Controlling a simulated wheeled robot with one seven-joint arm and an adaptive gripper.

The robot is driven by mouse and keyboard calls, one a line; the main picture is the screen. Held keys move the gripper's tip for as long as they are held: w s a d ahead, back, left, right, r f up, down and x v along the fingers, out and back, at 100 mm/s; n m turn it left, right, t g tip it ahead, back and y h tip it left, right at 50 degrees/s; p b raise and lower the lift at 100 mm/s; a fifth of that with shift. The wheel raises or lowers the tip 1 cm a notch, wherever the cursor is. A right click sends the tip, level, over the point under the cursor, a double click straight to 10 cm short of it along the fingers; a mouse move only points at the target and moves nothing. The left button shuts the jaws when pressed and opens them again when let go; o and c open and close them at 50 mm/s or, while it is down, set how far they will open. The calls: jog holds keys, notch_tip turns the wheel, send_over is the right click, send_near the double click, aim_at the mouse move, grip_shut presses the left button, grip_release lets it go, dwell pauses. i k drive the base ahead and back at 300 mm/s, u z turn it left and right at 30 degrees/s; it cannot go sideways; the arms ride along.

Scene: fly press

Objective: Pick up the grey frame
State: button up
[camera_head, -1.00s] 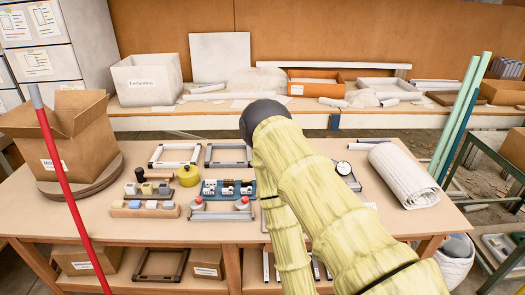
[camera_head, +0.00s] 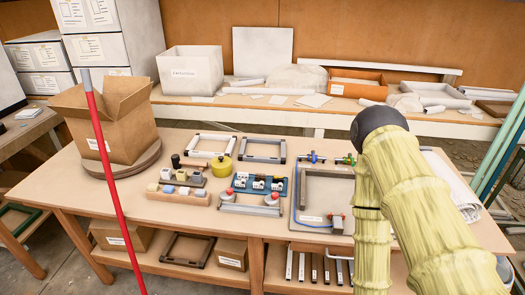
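A grey rectangular frame (camera_head: 262,159) lies flat near the back of the workbench. It is open in the middle and nothing lies across it. A paler, whitish frame (camera_head: 212,154) lies just left of it, a small gap apart. My arm in its yellow ribbed sleeve fills the right side, well right of the grey frame. My gripper is not in view, so its state is hidden.
A blue tray (camera_head: 260,184) of small parts lies in front of the grey frame. A board fixture with small valves (camera_head: 325,188) is to the right. A red pole (camera_head: 108,165) stands at the left.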

aim_at(247, 159)
jog(key=u, duration=0.5)
jog(key=k, duration=1.15)
jog(key=z, duration=0.75)
jog(key=i, duration=1.65)
jog(key=u, duration=0.5)
